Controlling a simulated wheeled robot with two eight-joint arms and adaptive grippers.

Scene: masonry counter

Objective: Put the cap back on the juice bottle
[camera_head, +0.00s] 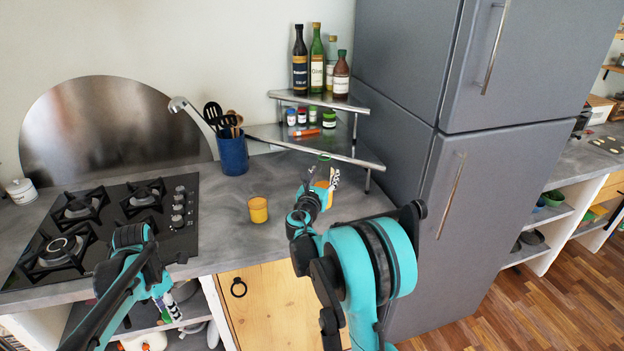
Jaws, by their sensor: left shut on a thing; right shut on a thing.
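The juice bottle (321,184) is an orange shape at the back right of the counter, below the corner shelf. Something green shows at its top; I cannot tell whether this is a cap or the neck. My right gripper (326,181) is shut on the bottle, and my arm hides much of it. My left gripper (168,307) is low at the left, in front of the counter's front edge and well apart from the bottle.
An orange-yellow cup (258,209) stands on the counter (215,230) left of the bottle. A blue utensil pot (232,154) stands behind it. The corner shelf (345,155) carries bottles and small jars. A gas hob (95,225) is at left, a grey fridge (400,130) at right.

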